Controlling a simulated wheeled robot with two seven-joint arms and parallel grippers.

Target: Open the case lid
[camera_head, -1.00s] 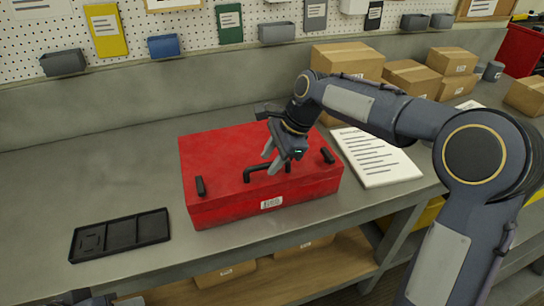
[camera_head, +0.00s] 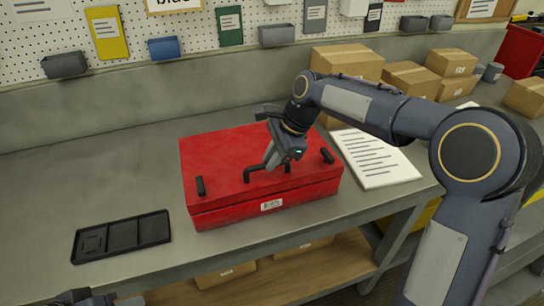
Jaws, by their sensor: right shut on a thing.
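A red case (camera_head: 225,165) sits on the grey workbench with its lid down. A black handle (camera_head: 255,171) is on the lid's front part, with a black latch (camera_head: 200,186) at the left and another black latch (camera_head: 327,155) at the right. My right gripper (camera_head: 276,163) is over the lid, shut on the handle; its fingers hide part of the handle. Only a piece of my left arm (camera_head: 85,297) shows at the bottom left edge; its fingertips are not in view.
A black divided tray (camera_head: 122,235) lies left of the case. A white printed sheet (camera_head: 374,157) lies to its right. Cardboard boxes (camera_head: 412,78) stand at the back right. The bench left of the case is mostly clear.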

